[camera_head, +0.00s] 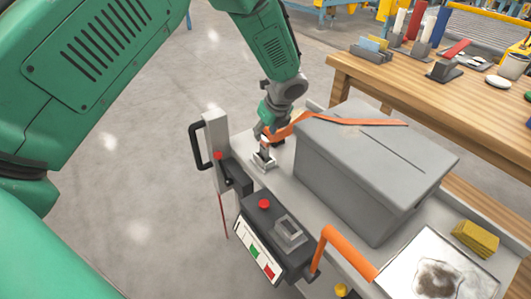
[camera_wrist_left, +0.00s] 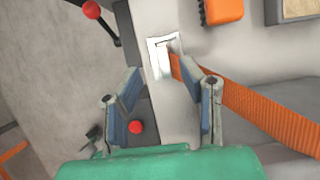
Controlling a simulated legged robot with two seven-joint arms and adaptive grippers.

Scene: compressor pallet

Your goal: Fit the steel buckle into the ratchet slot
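A bright steel, frame-like piece (camera_wrist_left: 160,58) lies ahead of my left fingers in the wrist view, with the orange strap (camera_wrist_left: 268,112) running to its right side. In the head view a small silvery piece (camera_head: 263,160) sits just below the gripper at the pallet edge. I cannot tell whether this is the buckle, the ratchet slot or both together. My left gripper (camera_wrist_left: 164,90) is open, its two blue-padded fingers spread, with bare surface between them. In the head view, it (camera_head: 268,136) is small and partly hidden by the strap. My right gripper is out of view.
A grey lidded box (camera_head: 365,180) stands close right of the gripper, with the strap over its top. A black handle (camera_head: 197,146) and a control box with a red button (camera_head: 264,204) are near. An orange rail (camera_head: 345,252) and wooden workbench (camera_head: 440,105) lie to the right.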

